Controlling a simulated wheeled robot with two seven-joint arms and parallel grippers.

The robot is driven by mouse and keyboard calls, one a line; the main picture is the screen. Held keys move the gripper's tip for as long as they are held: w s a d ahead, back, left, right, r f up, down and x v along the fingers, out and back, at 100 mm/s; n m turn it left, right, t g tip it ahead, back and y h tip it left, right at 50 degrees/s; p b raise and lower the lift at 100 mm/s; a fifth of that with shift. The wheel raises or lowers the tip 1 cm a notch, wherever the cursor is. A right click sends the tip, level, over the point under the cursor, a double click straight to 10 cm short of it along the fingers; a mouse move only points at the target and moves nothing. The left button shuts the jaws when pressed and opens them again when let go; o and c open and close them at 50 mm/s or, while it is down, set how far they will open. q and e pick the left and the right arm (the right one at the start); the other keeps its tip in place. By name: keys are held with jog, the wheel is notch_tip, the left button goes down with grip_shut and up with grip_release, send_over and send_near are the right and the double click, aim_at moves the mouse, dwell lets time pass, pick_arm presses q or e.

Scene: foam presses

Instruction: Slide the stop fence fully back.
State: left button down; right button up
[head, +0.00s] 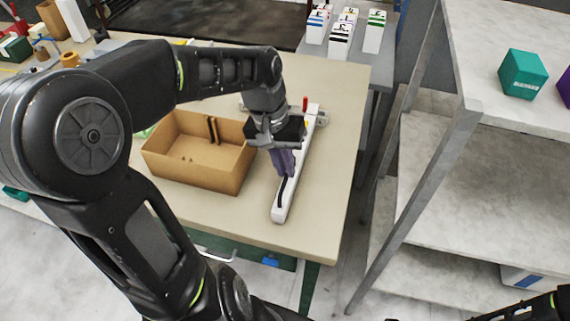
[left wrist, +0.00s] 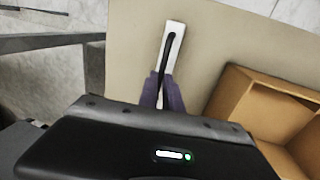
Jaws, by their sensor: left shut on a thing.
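A long white rail (head: 303,160) with a dark slot along it lies on the table near its right edge. Its near end and the black slot (left wrist: 168,50) also show in the left wrist view (left wrist: 178,32). My left gripper (head: 284,168) reaches down over the rail from above. Its purple fingers (left wrist: 163,95) are shut at the slot on what I take to be the stop fence; the held part itself is hidden by the fingers and the gripper body. A small red part (head: 305,103) stands at the rail's far end. My right gripper is not in view.
An open cardboard box (head: 190,176) stands just left of the rail and also shows in the left wrist view (left wrist: 235,93). The tabletop (head: 336,190) right of the rail is clear. A white shelf unit (head: 420,150) stands to the right. Several small boxes stand behind.

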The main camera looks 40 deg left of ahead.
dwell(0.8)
